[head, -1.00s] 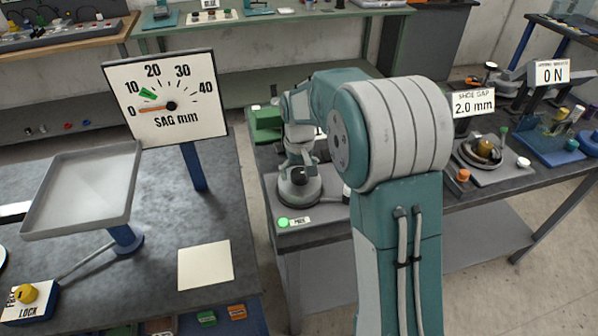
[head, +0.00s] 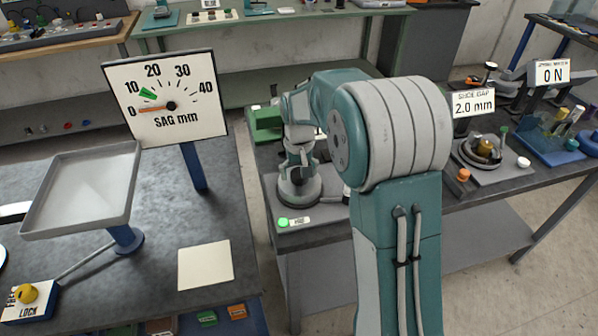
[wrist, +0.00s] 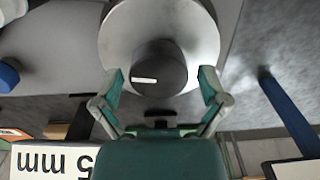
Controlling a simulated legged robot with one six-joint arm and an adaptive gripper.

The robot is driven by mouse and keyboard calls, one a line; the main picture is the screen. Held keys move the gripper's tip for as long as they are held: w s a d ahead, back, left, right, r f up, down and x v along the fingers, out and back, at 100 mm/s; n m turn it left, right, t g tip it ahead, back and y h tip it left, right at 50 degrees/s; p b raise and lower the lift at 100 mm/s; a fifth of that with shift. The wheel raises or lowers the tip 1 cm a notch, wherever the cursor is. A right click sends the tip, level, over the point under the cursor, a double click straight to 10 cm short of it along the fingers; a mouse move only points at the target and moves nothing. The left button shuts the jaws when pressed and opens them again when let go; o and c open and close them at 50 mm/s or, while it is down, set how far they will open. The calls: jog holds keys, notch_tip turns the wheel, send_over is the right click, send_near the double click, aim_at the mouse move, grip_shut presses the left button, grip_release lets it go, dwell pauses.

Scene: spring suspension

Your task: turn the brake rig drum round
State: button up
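A round pale grey drum-like disc (wrist: 205,40) with a dark central knob (wrist: 160,68) bearing a white mark fills the top middle of the wrist view. In the head view the disc (head: 299,192) sits on the middle bench, beside a lit green lamp (head: 283,222) and a small label. My gripper (wrist: 161,84) is over it, its two fingers apart on either side of the knob, with gaps to the knob. In the head view my arm's end (head: 300,143) partly hides the disc. I cannot tell whether the fingertips touch the disc.
A sag dial (head: 165,98) and a grey tray (head: 80,190) stand on the left bench. A green block (head: 266,119) lies behind the disc.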

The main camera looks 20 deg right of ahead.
aim_at(299, 173)
jog(key=shift+r, duration=0.1)
notch_tip(299, 173, up, 12)
dwell(0.7)
jog(key=s+r+t, duration=0.1)
jog(key=s+r, duration=0.2)
jog(key=s, duration=0.4)
jog(key=s+r+t, duration=0.2)
jog(key=s+r, duration=0.1)
jog(key=s, duration=0.4)
jog(key=s+f+t, duration=0.2)
jog(key=s+f, duration=0.1)
jog(key=s, duration=1.1)
jog(key=shift+f+t, duration=0.25)
jog(key=shift+t, duration=0.05)
